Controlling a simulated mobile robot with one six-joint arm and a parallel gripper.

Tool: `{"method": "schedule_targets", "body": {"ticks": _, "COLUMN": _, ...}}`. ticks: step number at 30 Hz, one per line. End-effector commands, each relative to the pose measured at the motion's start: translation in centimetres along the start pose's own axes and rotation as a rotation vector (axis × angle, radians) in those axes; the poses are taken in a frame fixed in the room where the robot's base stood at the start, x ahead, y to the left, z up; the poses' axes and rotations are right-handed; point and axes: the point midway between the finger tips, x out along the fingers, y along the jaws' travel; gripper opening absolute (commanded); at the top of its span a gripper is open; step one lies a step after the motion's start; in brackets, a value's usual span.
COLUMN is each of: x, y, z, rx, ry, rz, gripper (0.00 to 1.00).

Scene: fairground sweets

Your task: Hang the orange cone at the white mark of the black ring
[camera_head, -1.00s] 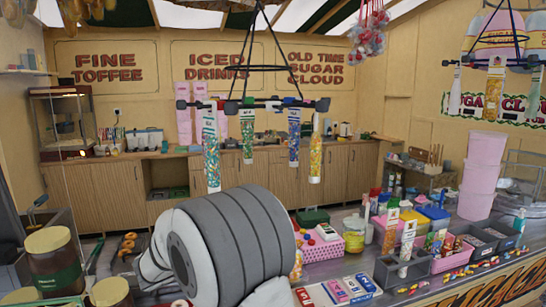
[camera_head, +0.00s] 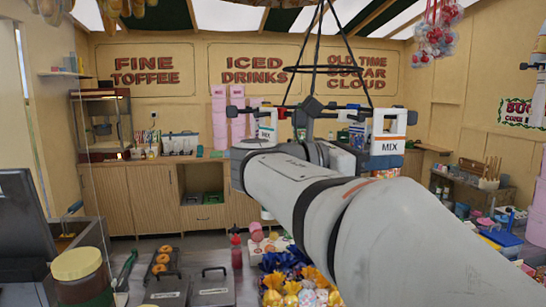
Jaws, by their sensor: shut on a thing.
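The black ring (camera_head: 349,109) hangs on black rods in the middle of the view, with a smaller hoop above it and dark clips along its rim. My gripper is hidden behind my own wrist. The orange cone and the white mark cannot be made out.
Below stand black lidded boxes (camera_head: 211,291), a red bottle (camera_head: 236,249), wrapped blue and gold sweets (camera_head: 291,285) and a yellow-lidded jar (camera_head: 80,275). A dark screen (camera_head: 24,235) stands at the left. Red sweets (camera_head: 448,32) hang at the upper right. The space left of the ring is open.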

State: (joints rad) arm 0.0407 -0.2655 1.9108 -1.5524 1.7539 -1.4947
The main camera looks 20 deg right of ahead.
Motion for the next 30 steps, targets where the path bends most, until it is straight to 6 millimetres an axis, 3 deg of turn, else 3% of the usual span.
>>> {"method": "schedule_targets", "body": {"ticks": 30, "x": 0.1, "y": 5.9, "z": -0.2, "rx": 0.000, "ry": -0.001, "rz": -0.002, "gripper": 0.00}}
